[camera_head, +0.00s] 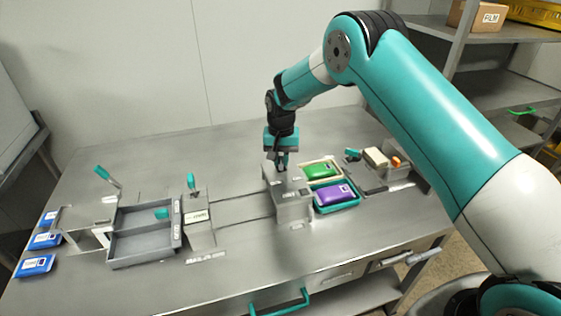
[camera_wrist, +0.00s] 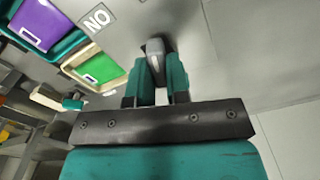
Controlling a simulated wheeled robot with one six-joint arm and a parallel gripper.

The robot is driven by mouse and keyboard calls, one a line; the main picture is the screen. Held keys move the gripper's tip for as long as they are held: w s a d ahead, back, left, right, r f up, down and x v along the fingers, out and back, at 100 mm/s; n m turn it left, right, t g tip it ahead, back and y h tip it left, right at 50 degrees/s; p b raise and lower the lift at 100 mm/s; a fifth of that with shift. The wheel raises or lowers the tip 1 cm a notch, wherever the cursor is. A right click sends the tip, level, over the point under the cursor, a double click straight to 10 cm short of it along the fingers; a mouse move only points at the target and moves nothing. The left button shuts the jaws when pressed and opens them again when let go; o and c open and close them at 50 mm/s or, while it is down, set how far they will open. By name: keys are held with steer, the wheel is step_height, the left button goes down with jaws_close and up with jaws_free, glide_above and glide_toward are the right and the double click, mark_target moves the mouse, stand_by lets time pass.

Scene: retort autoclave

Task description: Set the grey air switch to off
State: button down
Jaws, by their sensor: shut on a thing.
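The grey air switch (camera_wrist: 154,50) shows in the wrist view as a small grey lever between my fingertips. My gripper (camera_wrist: 157,68) is shut on it, with one teal finger on each side. In the head view my gripper (camera_head: 282,165) points down at the top of a grey metal box (camera_head: 292,205) right of the table's middle. The lever is mostly hidden there by the fingers. I cannot tell from these views which position the switch is in.
Close right of the box are trays with a green pouch (camera_head: 321,170) and a purple pouch (camera_head: 334,195). A teal-handled lever post (camera_head: 198,220), a grey tray (camera_head: 145,261) and blue packs (camera_head: 35,265) stand left. Shelving (camera_head: 470,40) is at the right.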

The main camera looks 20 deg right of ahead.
mark_target(282, 158)
steer(key=shift+m, duration=0.8)
steer(key=c, duration=1.1)
jaws_free()
steer(key=shift+r, duration=0.1)
step_height(282, 158, up, 17)
steer(key=b, duration=0.3)
steer(key=shift+r, duration=0.15)
